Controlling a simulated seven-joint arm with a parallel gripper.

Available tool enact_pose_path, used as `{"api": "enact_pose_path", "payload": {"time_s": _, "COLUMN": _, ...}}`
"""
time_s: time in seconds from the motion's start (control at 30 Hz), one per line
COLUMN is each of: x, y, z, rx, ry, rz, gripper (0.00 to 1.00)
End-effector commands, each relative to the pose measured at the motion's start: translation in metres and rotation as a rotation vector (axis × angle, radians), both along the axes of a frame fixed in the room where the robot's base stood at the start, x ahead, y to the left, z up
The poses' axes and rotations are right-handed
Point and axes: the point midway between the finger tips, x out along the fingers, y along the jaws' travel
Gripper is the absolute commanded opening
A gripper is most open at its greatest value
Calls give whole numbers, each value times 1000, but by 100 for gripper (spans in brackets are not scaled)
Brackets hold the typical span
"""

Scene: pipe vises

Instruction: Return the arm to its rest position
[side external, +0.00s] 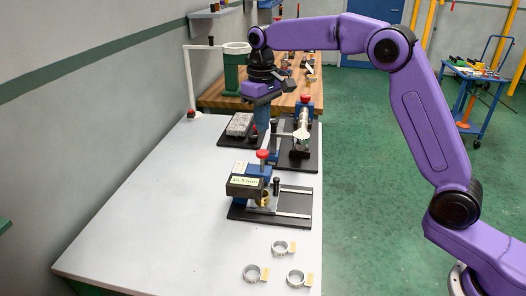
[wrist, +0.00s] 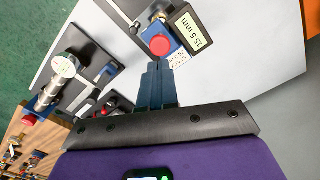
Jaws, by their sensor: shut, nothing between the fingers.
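My gripper (side external: 262,127) points down over the white table, above the gap between the vises. Its dark fingers are together and empty, as the wrist view (wrist: 154,68) also shows. The nearest vise (side external: 245,187) is blue and dark grey with a "15.5 mm" label and a red knob; a brass-coloured part (side external: 265,199) sits at its jaws. It also shows just beyond my fingertips in the wrist view (wrist: 184,22). A second vise (side external: 304,112) with a red knob stands behind to the right, with a silver pipe piece (side external: 302,126) at it.
A grey block (side external: 240,124) lies on a black plate at the back left. Several tagged metal rings (side external: 280,247) lie at the table's front right. A white stand (side external: 190,80) rises at the left. A wooden bench (side external: 220,98) adjoins behind. The table's front left is clear.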

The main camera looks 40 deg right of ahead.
Motion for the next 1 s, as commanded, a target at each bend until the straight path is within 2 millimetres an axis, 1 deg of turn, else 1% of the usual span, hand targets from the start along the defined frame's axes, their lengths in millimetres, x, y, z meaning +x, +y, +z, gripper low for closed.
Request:
{"api": "enact_pose_path", "payload": {"time_s": 0.1, "x": 0, "y": 0, "z": 3, "rx": 0, "ry": -1, "rz": 0, "gripper": 0}}
{"api": "enact_pose_path", "payload": {"time_s": 0.47, "x": 0, "y": 0, "z": 3, "rx": 0, "ry": 0, "rz": 1, "gripper": 0}}
{"api": "enact_pose_path", "payload": {"time_s": 0.57, "x": -4, "y": 2, "z": 3, "rx": 0, "ry": -1, "rz": 12, "gripper": 0}}
{"api": "enact_pose_path", "payload": {"time_s": 0.67, "x": -17, "y": 8, "z": 4, "rx": 0, "ry": -1, "rz": 46, "gripper": 0}}
{"api": "enact_pose_path", "payload": {"time_s": 0.77, "x": -39, "y": 15, "z": 5, "rx": 1, "ry": -2, "rz": 100, "gripper": 0}}
{"api": "enact_pose_path", "payload": {"time_s": 0.97, "x": -95, "y": 25, "z": 3, "rx": 4, "ry": -7, "rz": 226, "gripper": 0}}
{"api": "enact_pose_path", "payload": {"time_s": 1.0, "x": -107, "y": 25, "z": 3, "rx": 4, "ry": -8, "rz": 250, "gripper": 0}}
